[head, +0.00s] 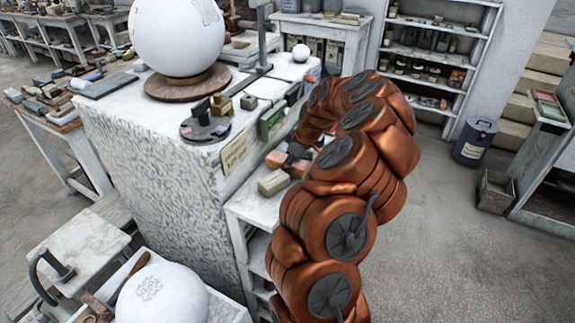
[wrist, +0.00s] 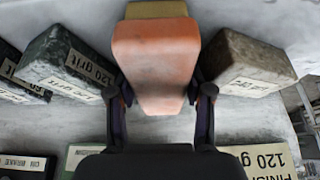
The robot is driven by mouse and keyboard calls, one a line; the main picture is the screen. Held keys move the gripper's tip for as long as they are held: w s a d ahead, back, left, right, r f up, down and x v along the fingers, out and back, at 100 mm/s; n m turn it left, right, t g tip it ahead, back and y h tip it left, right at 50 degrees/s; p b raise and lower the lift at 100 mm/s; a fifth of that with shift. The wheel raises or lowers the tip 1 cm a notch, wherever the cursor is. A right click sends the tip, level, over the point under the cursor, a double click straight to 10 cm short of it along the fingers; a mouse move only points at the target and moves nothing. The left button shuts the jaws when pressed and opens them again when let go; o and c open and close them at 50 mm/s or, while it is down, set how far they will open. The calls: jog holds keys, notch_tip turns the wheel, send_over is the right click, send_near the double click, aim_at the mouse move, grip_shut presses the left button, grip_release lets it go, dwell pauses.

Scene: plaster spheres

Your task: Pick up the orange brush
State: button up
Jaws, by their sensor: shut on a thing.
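The orange brush (wrist: 157,55) shows in the wrist view as a rounded orange block, its bristles not visible. My gripper (wrist: 163,97) is shut on it, one dark finger on each side of its near end. In the head view the orange brush (head: 276,159) is partly hidden by my gripper (head: 291,160), beside the plaster block on a low shelf. I cannot tell whether it touches the shelf.
A cream block (head: 272,182) lies just in front of the brush, its end (wrist: 156,9) beyond it. Grit-labelled blocks stand left (wrist: 68,65) and right (wrist: 245,65). A green box (head: 271,121) and label card (head: 235,152) are close by. Open floor lies right.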

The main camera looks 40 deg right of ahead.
jog(key=shift+c, duration=0.6)
jog(key=shift+r, duration=0.1)
jog(key=shift+r+b, duration=1.15)
jog(key=shift+r, duration=0.35)
jog(key=shift+s+a+r, duration=0.1)
jog(key=shift+s+r, duration=0.05)
jog(key=s+a+r+b, duration=0.1)
jog(key=s+a+b, duration=0.5)
jog(key=s+a, duration=0.4)
jog(key=shift+s+a+r, duration=0.2)
jog(key=shift+s+a, duration=0.05)
jog(key=shift+s, duration=0.55)
jog(key=shift+r, duration=0.2)
